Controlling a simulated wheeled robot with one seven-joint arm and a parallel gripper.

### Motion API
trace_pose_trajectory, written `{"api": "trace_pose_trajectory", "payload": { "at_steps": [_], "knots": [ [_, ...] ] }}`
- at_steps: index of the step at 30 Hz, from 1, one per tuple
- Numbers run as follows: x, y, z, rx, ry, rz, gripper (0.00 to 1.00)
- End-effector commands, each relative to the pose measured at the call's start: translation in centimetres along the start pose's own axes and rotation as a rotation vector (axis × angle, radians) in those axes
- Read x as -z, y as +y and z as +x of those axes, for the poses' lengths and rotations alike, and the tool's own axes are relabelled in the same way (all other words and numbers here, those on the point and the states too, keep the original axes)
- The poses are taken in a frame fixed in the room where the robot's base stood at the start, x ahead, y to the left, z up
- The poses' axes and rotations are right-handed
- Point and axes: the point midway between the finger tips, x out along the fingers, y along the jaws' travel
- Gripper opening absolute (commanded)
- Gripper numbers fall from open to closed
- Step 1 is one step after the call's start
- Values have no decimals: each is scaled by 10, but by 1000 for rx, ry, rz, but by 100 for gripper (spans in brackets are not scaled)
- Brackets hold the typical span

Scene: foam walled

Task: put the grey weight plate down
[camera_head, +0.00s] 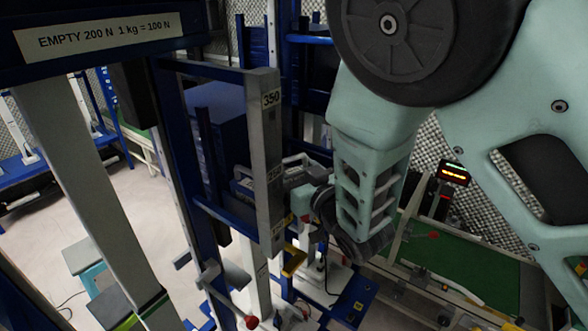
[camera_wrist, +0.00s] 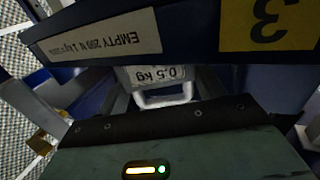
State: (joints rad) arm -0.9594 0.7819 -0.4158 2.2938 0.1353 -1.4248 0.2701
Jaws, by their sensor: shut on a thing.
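The grey weight plate (camera_wrist: 150,74) shows in the wrist view, with a "0.5 kg" label and a pale loop handle (camera_wrist: 165,101). My gripper (camera_head: 303,192) is shut on it at the handle. In the head view they are beside a grey upright bar marked "350" (camera_head: 268,130), inside a blue frame. The plate's underside is hidden, and I cannot tell whether it touches a support. My fingertips are mostly hidden in both views.
A blue beam with an "EMPTY 200 N" label (camera_head: 98,36) crosses the upper left. Blue posts (camera_head: 195,190) stand close left of my gripper. A red-knobbed lever (camera_head: 251,322) is below. A green-topped bench (camera_head: 470,270) lies right. Open floor (camera_head: 130,190) shows left.

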Motion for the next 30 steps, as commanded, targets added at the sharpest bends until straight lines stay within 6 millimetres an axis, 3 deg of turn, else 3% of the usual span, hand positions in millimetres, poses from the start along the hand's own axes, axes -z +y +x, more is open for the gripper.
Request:
{"api": "trace_pose_trajectory", "payload": {
  "at_steps": [8,9,11,12,28,30],
  "knots": [
    [-4,0,0,0,3,1,29],
    [-5,0,0,0,0,1,71],
    [-4,0,0,0,0,0,87],
    [-4,0,0,1,0,1,90],
    [4,-1,0,2,-1,0,90],
    [-3,0,-11,0,-1,2,90]
  ]
}}
